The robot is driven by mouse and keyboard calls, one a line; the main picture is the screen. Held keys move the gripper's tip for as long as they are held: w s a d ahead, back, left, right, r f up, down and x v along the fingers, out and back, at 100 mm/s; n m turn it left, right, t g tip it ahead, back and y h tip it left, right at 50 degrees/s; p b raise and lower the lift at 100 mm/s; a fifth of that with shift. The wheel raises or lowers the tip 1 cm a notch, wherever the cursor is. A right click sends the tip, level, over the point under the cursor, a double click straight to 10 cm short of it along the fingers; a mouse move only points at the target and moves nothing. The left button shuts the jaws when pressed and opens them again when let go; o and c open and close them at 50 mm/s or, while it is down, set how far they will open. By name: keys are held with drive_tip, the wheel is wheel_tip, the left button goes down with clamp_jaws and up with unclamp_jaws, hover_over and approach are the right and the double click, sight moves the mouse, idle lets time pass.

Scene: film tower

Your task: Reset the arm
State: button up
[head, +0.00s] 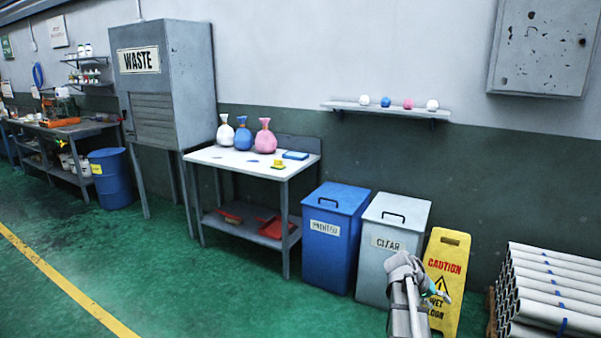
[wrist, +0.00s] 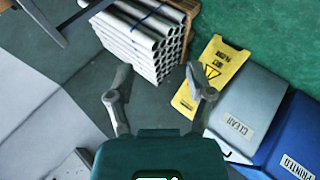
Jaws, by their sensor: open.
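My gripper (wrist: 160,97) shows in the wrist view with its two fingers spread apart and nothing between them. Beyond the fingers are the stacked pipes and the yellow caution sign. In the head view my arm rises at the bottom, in front of the grey CLEAR bin (head: 378,267) and beside the yellow caution sign (head: 446,270). The gripper's fingertips cannot be made out clearly in the head view.
A blue bin (head: 322,262) stands left of the CLEAR bin. A pallet of pipes (head: 550,290) is at right. A white-topped table (head: 225,160) holds several bags, and a wall shelf (head: 390,110) holds small balls. The green floor (head: 190,280) is open at left.

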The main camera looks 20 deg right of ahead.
drive_tip(key=a+f+n+t+y, duration=0.2)
drive_tip(key=a+f+n+y, duration=0.15)
drive_tip(key=a, duration=1.85)
drive_tip(key=a+f+n+t+y, duration=0.15)
drive_tip(key=a+n+y, duration=0.3)
drive_tip(key=a, duration=1.75)
wheel_tip(320, 180, up, 14)
drive_tip(key=p, duration=1.4)
drive_tip(key=shift+s+d+y, duration=0.15)
drive_tip(key=shift+d+y, duration=0.15)
drive_tip(key=shift+f+g, duration=0.1)
drive_tip(key=shift+g, duration=0.15)
drive_tip(key=shift+c, duration=0.8)
